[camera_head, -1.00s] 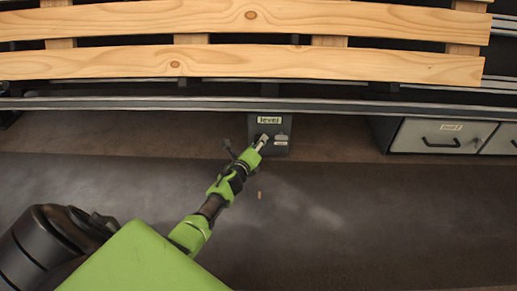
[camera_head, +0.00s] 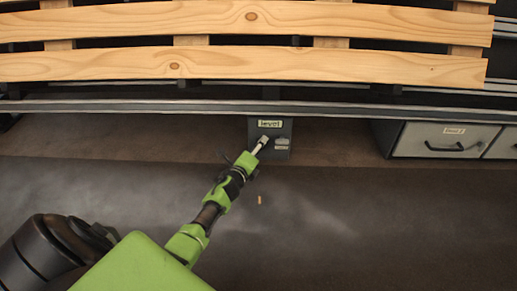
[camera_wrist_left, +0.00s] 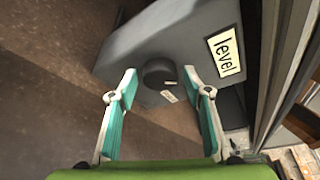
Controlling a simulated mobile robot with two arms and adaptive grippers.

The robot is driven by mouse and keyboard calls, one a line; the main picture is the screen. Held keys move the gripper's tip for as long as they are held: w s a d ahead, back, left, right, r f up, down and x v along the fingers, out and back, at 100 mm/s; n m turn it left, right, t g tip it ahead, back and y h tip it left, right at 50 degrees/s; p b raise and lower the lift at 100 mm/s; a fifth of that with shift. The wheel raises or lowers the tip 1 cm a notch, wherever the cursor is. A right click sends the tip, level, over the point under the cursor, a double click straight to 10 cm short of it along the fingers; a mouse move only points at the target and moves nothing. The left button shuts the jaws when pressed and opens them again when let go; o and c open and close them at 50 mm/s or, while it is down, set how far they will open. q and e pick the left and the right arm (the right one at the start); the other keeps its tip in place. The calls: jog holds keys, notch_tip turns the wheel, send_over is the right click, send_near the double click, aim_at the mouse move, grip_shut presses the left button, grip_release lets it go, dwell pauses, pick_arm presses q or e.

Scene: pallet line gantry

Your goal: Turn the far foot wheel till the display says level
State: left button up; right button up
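The display (camera_head: 270,124) on the dark foot housing (camera_head: 283,152) reads "level". It also reads "level" in the left wrist view (camera_wrist_left: 225,52). There, a dark round wheel (camera_wrist_left: 155,72) with a pale mark sits on the housing face below the display. My left gripper (camera_head: 262,143) reaches up to the housing from the lower left. In the left wrist view its two teal-padded fingers (camera_wrist_left: 163,84) are spread apart, with the wheel ahead, between the tips, and nothing gripped. My right gripper is in neither view.
Drawers (camera_head: 445,140) with handles stand to the right. A small orange piece (camera_head: 260,200) lies on the dark floor. The floor in front is otherwise clear.

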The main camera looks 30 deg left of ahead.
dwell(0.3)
pick_arm(q)
jog(key=v, duration=1.2)
jog(key=shift+f, duration=0.1)
dwell(0.3)
